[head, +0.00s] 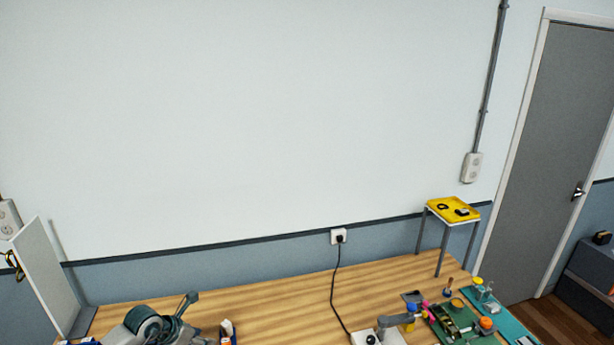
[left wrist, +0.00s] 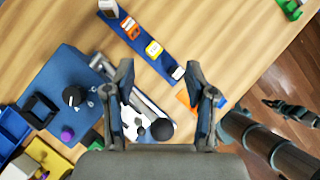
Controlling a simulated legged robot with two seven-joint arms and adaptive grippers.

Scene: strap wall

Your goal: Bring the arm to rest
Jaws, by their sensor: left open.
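My left gripper (left wrist: 160,68) is open in the left wrist view, its two dark fingers apart above the wooden table (left wrist: 225,40). Nothing is held between the fingertips. Below and between the fingers lie a white piece with black marks (left wrist: 132,122) and a dark round knob (left wrist: 162,129), partly hidden by the gripper. In the head view, a dark teal rounded part (head: 150,327) shows at the bottom left; I cannot tell whether it is my arm.
The table (head: 285,297) has a clear middle. A cable runs from a wall socket (head: 338,236). A yellow tray (head: 436,206) tops a stand at right. A white panel (head: 40,265) stands at left. A blue strip (left wrist: 118,22) and blue mat (left wrist: 62,75) lie below the wrist.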

